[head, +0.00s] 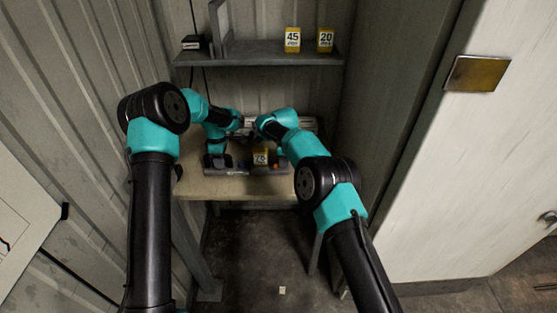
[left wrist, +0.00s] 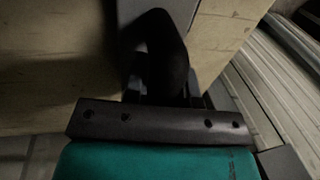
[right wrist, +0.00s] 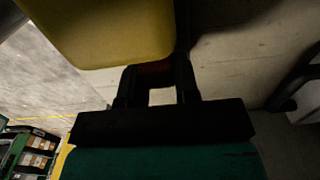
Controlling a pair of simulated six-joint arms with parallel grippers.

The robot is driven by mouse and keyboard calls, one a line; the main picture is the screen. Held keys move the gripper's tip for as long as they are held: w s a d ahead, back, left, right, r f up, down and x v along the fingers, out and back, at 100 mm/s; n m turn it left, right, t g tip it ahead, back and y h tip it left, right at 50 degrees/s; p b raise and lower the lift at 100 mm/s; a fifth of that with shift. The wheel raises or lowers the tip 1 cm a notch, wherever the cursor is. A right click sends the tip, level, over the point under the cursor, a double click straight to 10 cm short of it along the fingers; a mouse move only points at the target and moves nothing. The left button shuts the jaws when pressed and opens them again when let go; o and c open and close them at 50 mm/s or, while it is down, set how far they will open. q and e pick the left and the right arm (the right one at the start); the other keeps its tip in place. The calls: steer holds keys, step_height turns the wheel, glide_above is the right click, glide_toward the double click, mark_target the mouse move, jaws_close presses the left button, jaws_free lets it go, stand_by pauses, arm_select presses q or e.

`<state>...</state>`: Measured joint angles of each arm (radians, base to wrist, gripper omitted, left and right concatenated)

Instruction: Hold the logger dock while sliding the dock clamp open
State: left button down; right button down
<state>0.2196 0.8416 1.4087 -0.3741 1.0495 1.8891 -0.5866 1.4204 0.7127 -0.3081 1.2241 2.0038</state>
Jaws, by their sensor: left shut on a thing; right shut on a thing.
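The logger dock (head: 228,170), a low dark unit, sits on the pale table. A yellow block marked with a number (head: 261,157) stands at its right part. My left gripper (head: 216,156) reaches down to the dock's left end. In the left wrist view its fingers are shut on a dark upright handle (left wrist: 160,45). My right gripper (head: 277,158) is at the dock's right end, beside the yellow block. In the right wrist view it is shut on a small reddish-orange piece (right wrist: 154,72), apparently the dock clamp, mostly hidden by the fingers; the yellow block (right wrist: 110,30) is close by.
The table (head: 190,183) is narrow, with some bare top at the front left. A shelf (head: 260,59) above it carries yellow tags 45 (head: 292,40) and 20 (head: 325,40). Corrugated wall stands left; a pale cabinet (head: 450,150) stands right.

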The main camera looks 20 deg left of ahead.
arm_select(q)
steer(key=shift+a, duration=0.1)
arm_select(e)
steer(key=shift+w+d, duration=0.2)
steer(key=shift+d, duration=0.5)
steer(key=c, duration=0.8)
jaws_free()
steer(key=shift+c, duration=0.2)
steer(key=shift+a, duration=0.1)
step_height(320, 180, up, 12)
arm_select(q)
steer(key=c, duration=0.8)
jaws_free()
steer(key=shift+c, duration=0.2)
steer(key=shift+r, duration=0.1)
